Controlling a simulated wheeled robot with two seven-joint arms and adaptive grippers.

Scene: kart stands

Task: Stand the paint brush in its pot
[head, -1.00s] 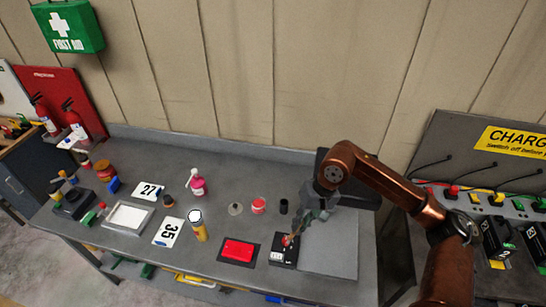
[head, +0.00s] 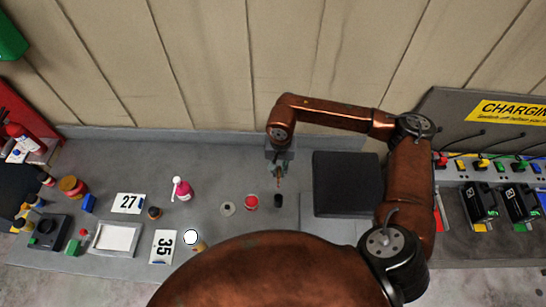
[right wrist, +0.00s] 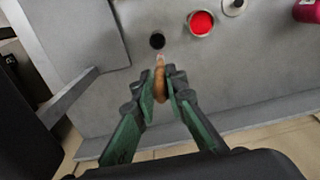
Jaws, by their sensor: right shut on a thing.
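My right gripper (head: 278,175) hangs over the back middle of the bench, pointing down. In the right wrist view it is shut on the paint brush (right wrist: 160,84), whose brown wooden part sits between the green-sided fingers. The brush's narrow pale end points toward the pot. The small dark round pot (head: 278,200) stands upright on the bench, with its black opening (right wrist: 157,40) just beyond the brush end in the wrist view. The brush is apart from the pot, and its height above it is hard to judge. My left gripper is not recognisable in view.
An open red tin (head: 251,202) and a small grey disc with a knob (head: 227,209) stand left of the pot. A pink bottle (head: 182,190) is farther left. A black box (head: 346,184) lies to the right. My own arm hides the bench front.

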